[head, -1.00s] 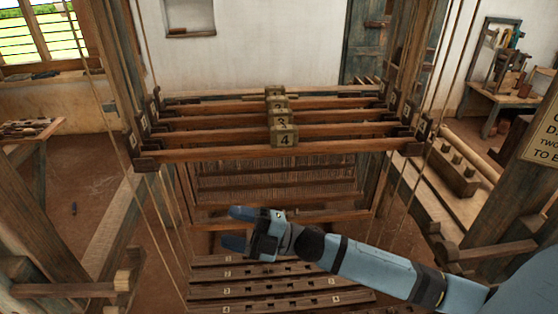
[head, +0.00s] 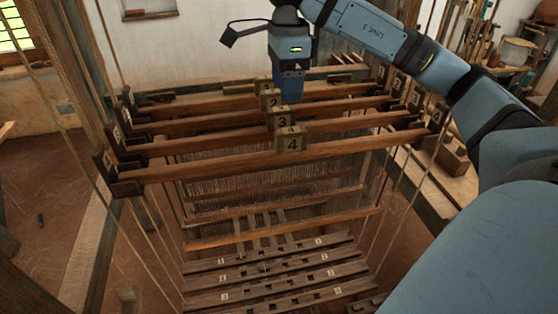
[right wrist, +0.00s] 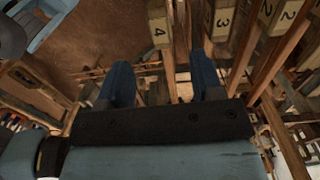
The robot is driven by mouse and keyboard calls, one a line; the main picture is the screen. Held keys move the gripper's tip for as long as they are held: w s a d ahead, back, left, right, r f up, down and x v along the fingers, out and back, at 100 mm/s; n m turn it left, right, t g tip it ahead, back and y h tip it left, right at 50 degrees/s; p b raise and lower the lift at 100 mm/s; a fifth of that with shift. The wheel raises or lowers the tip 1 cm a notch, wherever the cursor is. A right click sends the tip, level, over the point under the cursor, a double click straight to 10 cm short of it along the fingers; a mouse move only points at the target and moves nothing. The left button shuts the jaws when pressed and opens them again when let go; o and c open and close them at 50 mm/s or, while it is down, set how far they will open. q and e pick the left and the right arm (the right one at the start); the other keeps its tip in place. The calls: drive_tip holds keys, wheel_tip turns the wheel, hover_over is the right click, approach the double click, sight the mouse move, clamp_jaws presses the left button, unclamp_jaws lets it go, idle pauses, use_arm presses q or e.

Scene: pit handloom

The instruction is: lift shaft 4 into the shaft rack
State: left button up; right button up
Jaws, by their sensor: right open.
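Shaft 4 (head: 225,167) is the nearest wooden bar of several parallel bars, with a numbered block (head: 290,140) at its middle. Its ends sit at dark numbered brackets, left (head: 122,180) and right (head: 437,115). My right gripper (head: 290,98) is open and points down over the bars, just behind blocks 3 and 4 in the head view. In the right wrist view, the block marked 4 (right wrist: 160,30) shows beyond and between the two blue fingertips (right wrist: 163,75); no contact shows. I cannot tell which part is the shaft rack. My left gripper is not in view.
Block 3 (head: 282,118) and block 2 (head: 270,99) stand close behind block 4. Cords hang at both sides of the frame. Wooden posts stand left and right.

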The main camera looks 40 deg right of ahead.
sight(291, 130)
drive_tip(key=f, duration=0.2)
drive_tip(key=f+b, duration=0.1)
drive_tip(key=f, duration=0.4)
drive_tip(key=shift+s+d+b, duration=0.2)
drive_tip(key=shift+d+b, duration=0.05)
drive_tip(key=shift+b, duration=0.05)
drive_tip(key=shift+s+d+f, duration=0.1)
drive_tip(key=shift+s+f, duration=0.05)
drive_tip(key=shift+f, duration=1.15)
drive_tip(key=shift+s+f, duration=0.15)
drive_tip(key=shift+f, duration=1.65)
clamp_jaws()
